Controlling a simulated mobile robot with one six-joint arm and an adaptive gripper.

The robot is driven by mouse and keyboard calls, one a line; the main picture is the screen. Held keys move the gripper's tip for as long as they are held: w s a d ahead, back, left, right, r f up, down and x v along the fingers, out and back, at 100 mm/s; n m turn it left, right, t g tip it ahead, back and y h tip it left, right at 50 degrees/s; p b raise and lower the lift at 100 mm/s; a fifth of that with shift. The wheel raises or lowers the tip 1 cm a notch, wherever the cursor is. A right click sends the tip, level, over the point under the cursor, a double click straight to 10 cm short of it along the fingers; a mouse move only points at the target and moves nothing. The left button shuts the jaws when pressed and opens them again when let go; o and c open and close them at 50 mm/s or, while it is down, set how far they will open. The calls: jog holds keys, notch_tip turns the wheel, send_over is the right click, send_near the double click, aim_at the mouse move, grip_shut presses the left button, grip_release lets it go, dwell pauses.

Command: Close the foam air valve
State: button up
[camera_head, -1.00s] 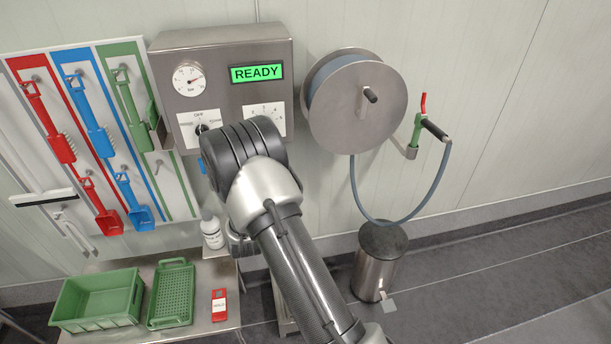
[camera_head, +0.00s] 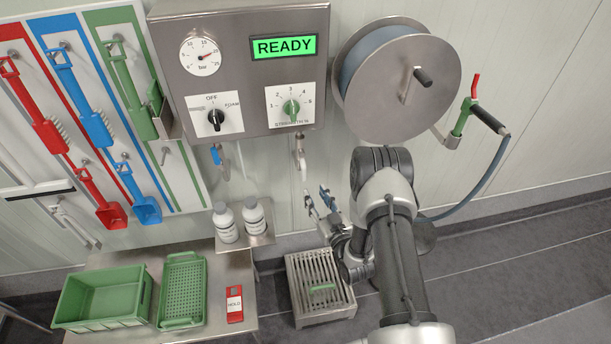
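A steel control box (camera_head: 240,75) on the wall has a green READY display (camera_head: 284,46), a pressure gauge (camera_head: 200,56), a black selector knob (camera_head: 216,119) with OFF and FOAM marks, and a green strength knob (camera_head: 291,108). Below it hang a blue-handled valve (camera_head: 217,156) at left and a pale, hook-like fitting (camera_head: 300,158) at right. No label shows which is the foam air valve. My gripper (camera_head: 320,203) is below and right of both, near the wall. Its fingers are apart with nothing seen between them. My arm hides part of the wrist.
Two white bottles (camera_head: 240,224) stand on a small shelf. A green crate (camera_head: 103,300), a green basket (camera_head: 182,292) and a red HOLD tag (camera_head: 235,303) are on the bench. A floor grate (camera_head: 320,290) lies below my gripper. A hose reel (camera_head: 402,84) projects at right.

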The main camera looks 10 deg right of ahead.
aim_at(304, 176)
jog(key=w, duration=0.3)
jog(key=w+a+b, duration=0.1)
jog(key=w, duration=0.3)
jog(key=w+a+b, duration=0.1)
jog(key=w, duration=0.3)
jog(key=shift+s, duration=0.1)
jog(key=shift+c, duration=0.4)
grip_shut()
jog(key=shift+a, duration=0.1)
